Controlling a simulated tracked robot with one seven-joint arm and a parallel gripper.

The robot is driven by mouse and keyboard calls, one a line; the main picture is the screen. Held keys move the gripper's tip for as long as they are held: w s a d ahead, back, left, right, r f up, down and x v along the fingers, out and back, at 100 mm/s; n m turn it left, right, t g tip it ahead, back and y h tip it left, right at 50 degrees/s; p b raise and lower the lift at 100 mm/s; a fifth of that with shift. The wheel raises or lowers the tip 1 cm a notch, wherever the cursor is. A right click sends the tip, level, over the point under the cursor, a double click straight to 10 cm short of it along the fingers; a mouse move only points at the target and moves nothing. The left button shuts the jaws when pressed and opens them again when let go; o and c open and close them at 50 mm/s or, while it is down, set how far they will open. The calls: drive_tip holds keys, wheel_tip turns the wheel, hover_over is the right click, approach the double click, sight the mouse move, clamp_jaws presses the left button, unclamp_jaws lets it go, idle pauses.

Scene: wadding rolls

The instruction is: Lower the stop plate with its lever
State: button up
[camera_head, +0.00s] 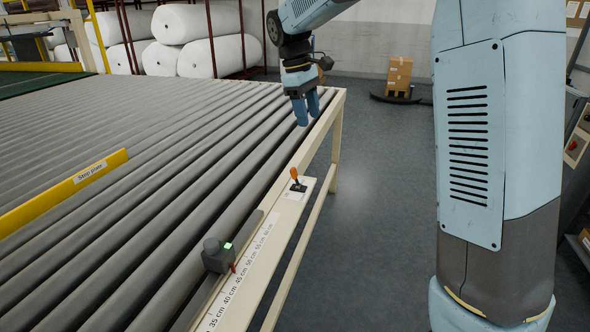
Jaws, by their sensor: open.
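The stop plate (65,193) is a yellow bar with a "Stop plate" label, standing up across the rollers at the left. The lever (297,178) has an orange knob on a dark stalk. It rises from a small white plate on the cream side rail of the roller table. My gripper (304,108) hangs above the far right end of the table, pointing down. Its blue fingers are apart and hold nothing. It is behind the lever in the picture and not touching it.
The roller table (336,105) fills the left. A dark slider block (217,256) sits beside a centimetre scale (243,270) on the rail. White wadding rolls (215,57) lie stacked at the back. Boxes (399,72) stand on a pallet. The floor right of the table is clear.

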sight(294, 168)
drive_tip(key=w+a+f+n+g+h, duration=0.1)
drive_tip(key=w+a+f+n+h, duration=0.15)
drive_tip(key=w+a+f, duration=0.45)
drive_tip(key=shift+n+y, duration=0.25)
drive_tip(key=shift+y, duration=0.2)
drive_tip(key=x, duration=0.4)
drive_tip(key=s+x, duration=0.1)
drive_tip(key=x, duration=0.3)
drive_tip(key=a+x, duration=0.1)
drive_tip(key=x, duration=0.4)
drive_tip(key=shift+s+f, duration=0.15)
drive_tip(key=shift+s, duration=0.25)
drive_tip(key=shift+a, duration=0.1)
drive_tip(key=c, duration=0.9)
drive_tip(key=shift+d, duration=0.3)
drive_tip(key=shift+c, duration=0.3)
drive_tip(key=shift+a, duration=0.15)
